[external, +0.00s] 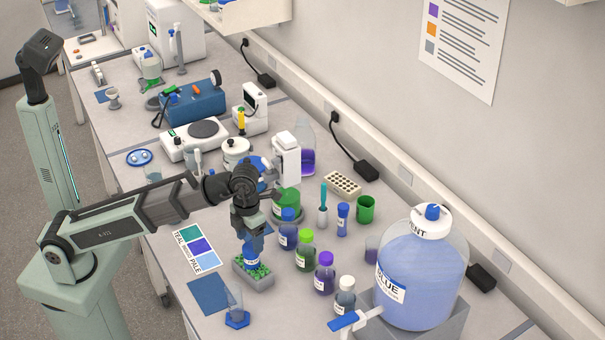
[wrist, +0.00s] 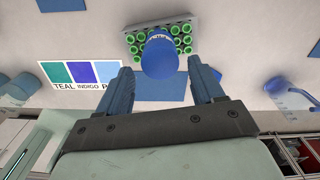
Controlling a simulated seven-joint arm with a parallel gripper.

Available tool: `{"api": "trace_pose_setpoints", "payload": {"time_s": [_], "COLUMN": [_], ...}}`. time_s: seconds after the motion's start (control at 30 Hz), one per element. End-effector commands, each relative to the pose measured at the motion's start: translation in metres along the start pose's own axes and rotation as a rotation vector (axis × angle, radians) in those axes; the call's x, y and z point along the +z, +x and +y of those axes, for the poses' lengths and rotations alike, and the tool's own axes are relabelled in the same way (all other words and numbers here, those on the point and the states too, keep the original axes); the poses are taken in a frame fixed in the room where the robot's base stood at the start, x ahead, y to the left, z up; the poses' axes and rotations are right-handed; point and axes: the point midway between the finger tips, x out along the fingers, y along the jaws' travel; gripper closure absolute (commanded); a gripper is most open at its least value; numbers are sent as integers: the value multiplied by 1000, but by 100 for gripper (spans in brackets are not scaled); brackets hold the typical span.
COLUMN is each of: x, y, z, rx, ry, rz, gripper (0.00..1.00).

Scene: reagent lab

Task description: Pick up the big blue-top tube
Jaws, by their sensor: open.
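The big blue-top tube (external: 251,258) stands in a small grey rack (external: 262,285) of green-topped tubes, below my gripper (external: 251,238) in the external view. Its top is hidden there behind the fingers; a white label band shows below them. In the wrist view, its round blue top (wrist: 160,56) stands out over the rack (wrist: 132,25) and its green-ringed small tubes. My gripper (wrist: 162,80) is open and empty, a finger on each side of the blue top, which appears just ahead of the fingertips. I cannot tell how far above the top the fingers are.
A colour card (external: 196,250) and a blue mat (external: 209,293) lie left of the rack. Reagent bottles (external: 305,251) line the right side, with another blue-capped tube (external: 342,219) and a large blue carboy (external: 418,282) beyond.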

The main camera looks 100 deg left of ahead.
Motion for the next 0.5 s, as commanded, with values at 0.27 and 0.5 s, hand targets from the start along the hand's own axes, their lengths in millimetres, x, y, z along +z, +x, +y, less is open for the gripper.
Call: {"api": "trace_pose_setpoints", "payload": {"time_s": [0.27, 0.5], "x": [60, 178], "y": [-15, -41], "z": [-23, -52], "rx": [20, 59], "ry": [-98, -289], "rz": [-70, -226], "gripper": [33, 33]}}
